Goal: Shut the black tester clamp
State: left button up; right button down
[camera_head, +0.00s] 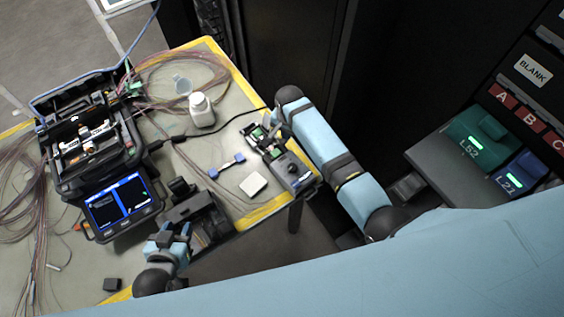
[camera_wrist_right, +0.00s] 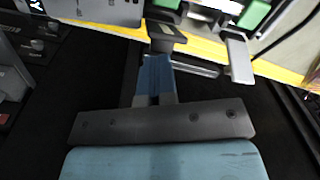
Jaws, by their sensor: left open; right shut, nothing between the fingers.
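The tester (camera_head: 297,178), a grey box with a dark knob and green parts, sits at the table's right corner. It also shows at the top edge of the right wrist view (camera_wrist_right: 100,10). Small dark parts lie beside its green blocks (camera_wrist_right: 255,14); which of them is the black clamp, and whether it is raised or down, I cannot tell. My right gripper (camera_head: 273,137) is over the tester's far end, shut and empty, and partly hides it. My left gripper (camera_head: 178,232) is open and empty at the table's front edge, well left of the tester.
A fusion splicer (camera_head: 88,150) with a lit screen stands left. A black device (camera_head: 205,215) sits by the left gripper. Coiled fibres and cables spread across the table.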

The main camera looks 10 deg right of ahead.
jog(key=shift+s+a+f, duration=0.35)
jog(key=shift+s+f, duration=0.15)
jog(key=shift+f, duration=0.1)
jog(key=shift+s+a+f, duration=0.35)
jog(key=shift+s+f, duration=0.15)
jog(key=shift+f, duration=0.1)
jog(key=shift+w+a+f+g, duration=0.15)
jog(key=shift+w+f+g, duration=0.2)
jog(key=shift+w, duration=0.2)
jog(key=shift+w+d, duration=0.1)
jog(key=shift+d, duration=0.35)
jog(key=shift+w+d, duration=0.1)
jog(key=shift+d, duration=0.05)
jog(key=shift+w+r, duration=0.1)
jog(key=shift+r, duration=0.1)
notch_tip(320, 180, up, 3)
pick_arm(q)
jog(key=shift+w+a+f, duration=0.1)
jog(key=shift+a+f, duration=0.1)
jog(key=shift+f, duration=0.4)
pick_arm(e)
notch_tip(320, 180, up, 4)
send_over(283, 141)
jog(key=w+d, duration=0.1)
jog(key=d, duration=0.1)
pick_arm(q)
jog(key=shift+w+r, duration=0.1)
jog(key=shift+w, duration=0.1)
